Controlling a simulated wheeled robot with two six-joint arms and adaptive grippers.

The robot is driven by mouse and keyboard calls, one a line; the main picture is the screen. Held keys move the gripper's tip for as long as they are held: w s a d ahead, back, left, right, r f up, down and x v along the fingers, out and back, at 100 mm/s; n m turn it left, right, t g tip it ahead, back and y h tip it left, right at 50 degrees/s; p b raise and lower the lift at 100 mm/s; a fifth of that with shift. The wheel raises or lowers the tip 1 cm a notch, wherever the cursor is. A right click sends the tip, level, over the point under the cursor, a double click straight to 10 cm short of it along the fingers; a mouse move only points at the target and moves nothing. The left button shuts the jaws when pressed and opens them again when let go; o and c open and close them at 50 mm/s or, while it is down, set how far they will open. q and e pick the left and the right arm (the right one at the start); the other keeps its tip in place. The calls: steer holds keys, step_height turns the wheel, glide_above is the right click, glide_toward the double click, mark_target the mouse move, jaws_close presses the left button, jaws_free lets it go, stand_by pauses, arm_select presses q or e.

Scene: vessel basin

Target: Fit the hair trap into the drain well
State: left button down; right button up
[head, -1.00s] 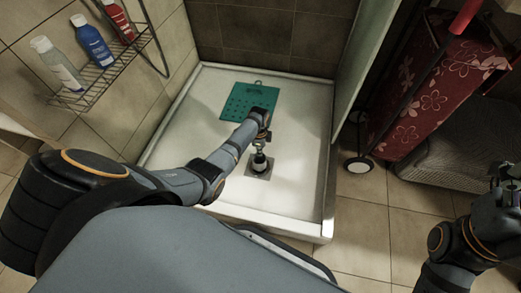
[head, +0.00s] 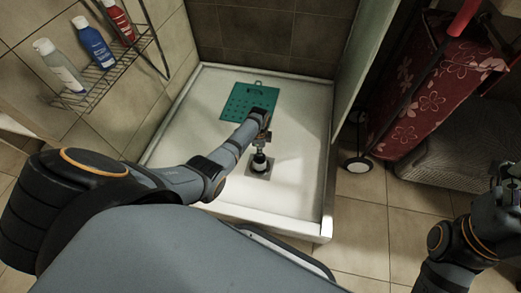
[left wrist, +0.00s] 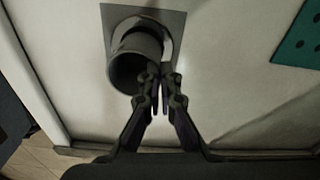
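The hair trap (left wrist: 135,68) is a grey cup with a dark inside; in the head view it is a small dark and pale piece (head: 260,162) over the drain. My left gripper (left wrist: 160,70) has its fingers closed together on the cup's rim at its right side. In the head view the left gripper (head: 262,139) is just above the trap. The square grey drain plate (left wrist: 172,22) surrounds the round well, whose pale ring shows behind the cup. The cup hides much of the well, so I cannot tell how deep it sits. My right gripper (head: 506,172) is at the far right edge, away from the drain.
The white shower tray (head: 295,190) has a raised rim and is mostly clear. A teal mat (head: 247,100) lies behind the drain. A wire rack (head: 100,80) with bottles hangs on the left wall. A red flowered trolley (head: 425,100) stands right of the tray.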

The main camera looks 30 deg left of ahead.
mark_target(260, 160)
stand_by(0.5)
arm_select(q)
steer(key=shift+f+b, duration=2.35)
steer(key=shift+f, duration=0.85)
steer(key=c, duration=1.4)
jaws_free()
steer(key=shift+r, duration=0.1)
steer(key=shift+c, duration=0.2)
steer(key=shift+r, duration=0.1)
step_height(260, 160, up, 12)
steer(key=shift+f, duration=0.1)
